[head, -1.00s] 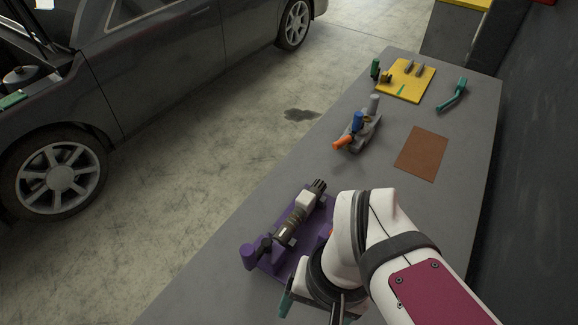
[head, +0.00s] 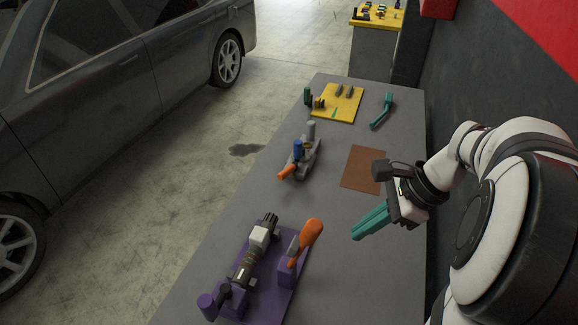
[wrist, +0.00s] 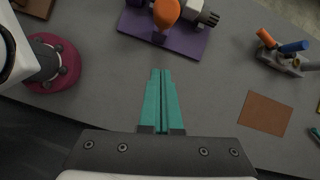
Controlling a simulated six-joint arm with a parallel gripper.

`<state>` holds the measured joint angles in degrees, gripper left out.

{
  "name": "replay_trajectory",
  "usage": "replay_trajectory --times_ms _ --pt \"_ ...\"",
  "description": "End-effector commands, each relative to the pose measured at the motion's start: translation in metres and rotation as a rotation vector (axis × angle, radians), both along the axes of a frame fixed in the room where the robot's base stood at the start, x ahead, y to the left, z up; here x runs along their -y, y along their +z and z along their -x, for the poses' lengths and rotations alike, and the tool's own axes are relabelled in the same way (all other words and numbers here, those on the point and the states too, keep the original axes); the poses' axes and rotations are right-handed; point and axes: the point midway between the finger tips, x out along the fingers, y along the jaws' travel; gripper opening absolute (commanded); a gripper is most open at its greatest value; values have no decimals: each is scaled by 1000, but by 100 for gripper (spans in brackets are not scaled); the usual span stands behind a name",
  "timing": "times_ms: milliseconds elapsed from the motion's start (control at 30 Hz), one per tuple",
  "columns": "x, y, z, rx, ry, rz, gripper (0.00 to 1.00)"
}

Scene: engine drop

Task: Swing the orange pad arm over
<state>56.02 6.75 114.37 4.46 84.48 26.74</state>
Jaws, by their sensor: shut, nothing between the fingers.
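An orange pad arm (head: 308,238) stands tilted up on a purple base (head: 268,302), at the right side of a grey and black cylindrical part (head: 255,255). In the wrist view the orange pad (wrist: 166,12) shows at the top edge, with the purple base (wrist: 185,42) under it. My gripper (head: 354,234) is to the right of the pad arm, above the bench and apart from it. Its teal fingers are shut together and empty; the wrist view shows them (wrist: 161,72) pointing toward the pad.
A grey fixture with blue and orange handles (head: 300,160) stands farther along the grey bench (head: 225,225). Beyond lie a brown mat (head: 360,168), a yellow board (head: 338,103) and a teal tool (head: 383,110). Bare bench lies between my gripper and the purple base.

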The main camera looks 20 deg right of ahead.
Motion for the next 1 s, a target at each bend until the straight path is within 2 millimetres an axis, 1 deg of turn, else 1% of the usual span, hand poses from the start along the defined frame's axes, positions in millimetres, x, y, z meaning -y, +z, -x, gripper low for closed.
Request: replay_trajectory --times_ms 33,100,200,300,400,833,1000 --pt "-5 -9 -3 -2 3 -4 0" --pt "-10 -22 -7 -2 3 -2 0" --pt "-25 -16 -16 1 6 2 0" --pt "-35 -13 -22 1 3 2 0" --pt "-41 -11 -25 1 3 1 0" --pt "-43 -10 -27 -2 3 4 0" --pt "-49 -7 -31 -27 5 30 0"
